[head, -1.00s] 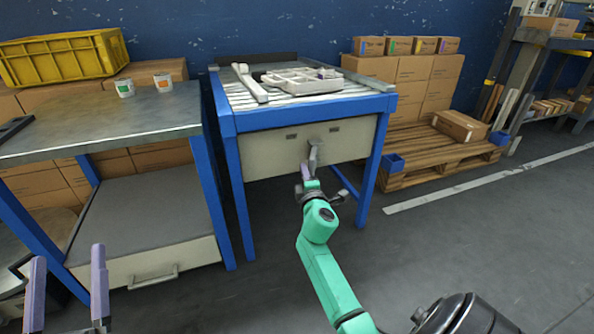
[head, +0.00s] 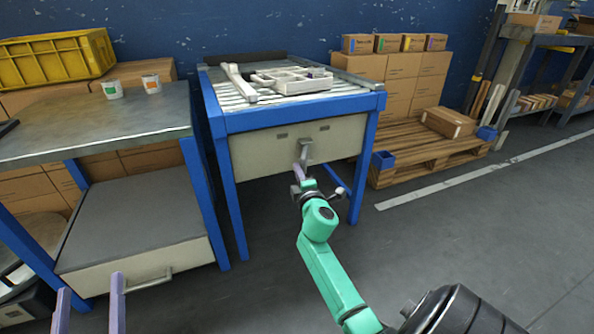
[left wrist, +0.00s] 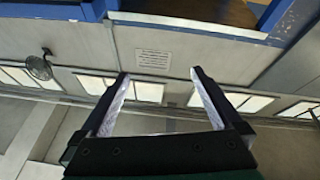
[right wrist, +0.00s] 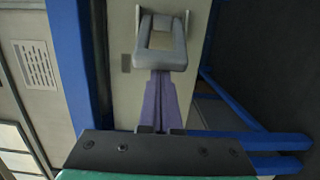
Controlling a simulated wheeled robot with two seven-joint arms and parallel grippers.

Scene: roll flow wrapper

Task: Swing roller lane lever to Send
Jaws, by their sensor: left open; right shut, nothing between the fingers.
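The lever (head: 304,151) is a grey loop-shaped handle on the pale front panel (head: 262,154) of the blue-framed roller lane. It hangs down between two small dark marks on the panel. In the right wrist view the lever (right wrist: 178,58) shows its open loop. My right gripper (head: 299,170) is shut and empty, its purple fingers together at the loop's lower edge; I cannot tell whether they touch it. They show also in the right wrist view (right wrist: 160,76).
A grey tray (head: 290,82) and a pale bar (head: 238,82) lie on the rollers. A steel-topped table (head: 95,130) with two cups stands left. A pallet (head: 410,150) with boxes stands right. The floor ahead on the right is clear.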

